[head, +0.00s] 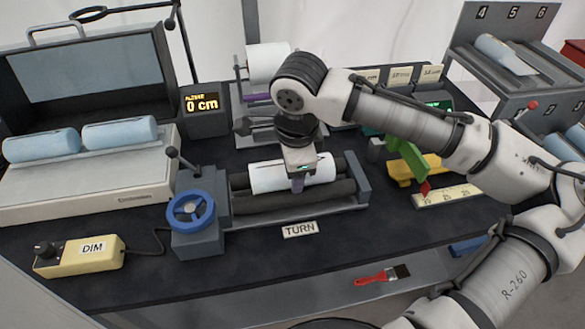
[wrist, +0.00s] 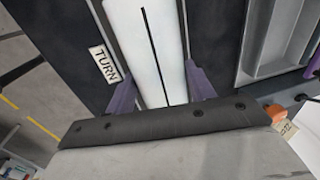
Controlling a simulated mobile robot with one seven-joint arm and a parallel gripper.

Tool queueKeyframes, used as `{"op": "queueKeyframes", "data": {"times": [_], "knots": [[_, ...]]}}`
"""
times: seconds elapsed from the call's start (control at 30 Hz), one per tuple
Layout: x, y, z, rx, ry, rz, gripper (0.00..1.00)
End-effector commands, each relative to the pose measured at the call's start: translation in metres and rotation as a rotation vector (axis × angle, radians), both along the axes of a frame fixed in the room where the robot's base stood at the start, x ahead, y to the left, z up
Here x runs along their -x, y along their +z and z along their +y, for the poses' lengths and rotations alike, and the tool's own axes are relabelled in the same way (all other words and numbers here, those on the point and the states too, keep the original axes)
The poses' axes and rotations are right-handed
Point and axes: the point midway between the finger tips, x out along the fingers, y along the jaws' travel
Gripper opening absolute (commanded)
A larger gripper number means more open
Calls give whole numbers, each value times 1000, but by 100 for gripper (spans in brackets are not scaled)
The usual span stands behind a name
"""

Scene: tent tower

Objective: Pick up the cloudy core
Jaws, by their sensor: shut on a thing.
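A white core (head: 265,177) lies lengthwise on the dark rollers (head: 290,205) of the turning stand. In the wrist view the white core (wrist: 172,45) shows a thin black line along its length. My gripper (head: 298,184) points down over the core's middle. Its purple fingers (wrist: 160,92) are shut on the core, one on each side. The core still appears to be at the rollers; I cannot tell whether it touches them.
The open light box (head: 90,190) stands left, with a yellow DIM control (head: 79,256) in front. A blue handwheel (head: 189,209) is at the stand's left end. A numbered rack (head: 500,85) stands right. A red brush (head: 383,276) lies at the front.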

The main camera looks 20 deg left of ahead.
Motion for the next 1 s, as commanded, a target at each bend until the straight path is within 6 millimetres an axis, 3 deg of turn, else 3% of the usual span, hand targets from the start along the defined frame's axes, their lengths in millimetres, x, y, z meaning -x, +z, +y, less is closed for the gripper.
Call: {"op": "queueKeyframes", "data": {"times": [0.27,0.7,1.0], "knots": [[-1,24,1,-2,-1,-3,12],[0,145,1,-3,0,-3,12],[0,193,0,-1,0,-2,12]]}}
